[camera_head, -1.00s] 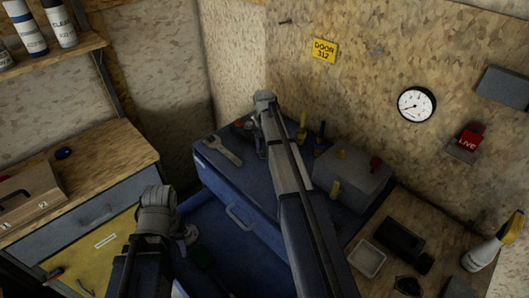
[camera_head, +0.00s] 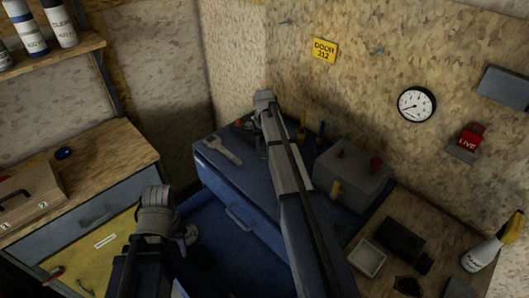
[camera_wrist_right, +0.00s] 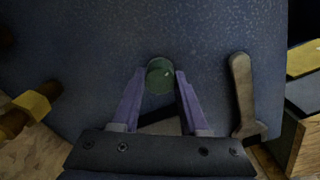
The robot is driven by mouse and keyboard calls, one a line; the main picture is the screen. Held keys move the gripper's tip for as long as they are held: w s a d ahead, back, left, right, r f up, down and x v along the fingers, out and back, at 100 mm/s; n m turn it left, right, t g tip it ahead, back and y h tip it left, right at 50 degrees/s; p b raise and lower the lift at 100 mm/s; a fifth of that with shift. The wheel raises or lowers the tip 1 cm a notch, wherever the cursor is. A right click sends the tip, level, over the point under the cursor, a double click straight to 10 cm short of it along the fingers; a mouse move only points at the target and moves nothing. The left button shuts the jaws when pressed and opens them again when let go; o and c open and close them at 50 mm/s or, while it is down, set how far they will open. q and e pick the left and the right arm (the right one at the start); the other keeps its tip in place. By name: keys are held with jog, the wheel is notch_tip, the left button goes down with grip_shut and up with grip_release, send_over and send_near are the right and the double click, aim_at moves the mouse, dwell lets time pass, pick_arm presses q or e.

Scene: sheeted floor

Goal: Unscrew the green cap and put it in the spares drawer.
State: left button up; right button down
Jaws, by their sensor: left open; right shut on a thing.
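The green cap (camera_wrist_right: 160,75) shows in the right wrist view between the fingertips of my right gripper (camera_wrist_right: 162,82), which is shut on it. Below the cap is a dark blue bench top (camera_wrist_right: 105,50); whether the cap still sits on a thread is hidden. In the head view my right arm reaches over the blue bench (camera_head: 222,178) and hides the cap. My left gripper (camera_head: 188,236) is open and empty, low in front of the bench. A grey drawer (camera_head: 70,228) and a yellow front with an unreadable label (camera_head: 106,240) are at the left; I cannot tell which is the spares drawer.
A wrench (camera_head: 222,150) lies on the bench left of my right arm; it also shows in the wrist view (camera_wrist_right: 241,95). A grey box (camera_head: 350,175) stands right of the arm. A wooden case (camera_head: 30,190) sits on the left cabinet. A pale tray (camera_head: 367,260) is at lower right.

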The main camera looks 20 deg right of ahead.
jog(key=n, duration=0.6)
jog(key=shift+n, duration=0.4)
jog(key=n, duration=0.7)
jog(key=shift+c, duration=1.7)
grip_release()
jog(key=shift+c, duration=0.8)
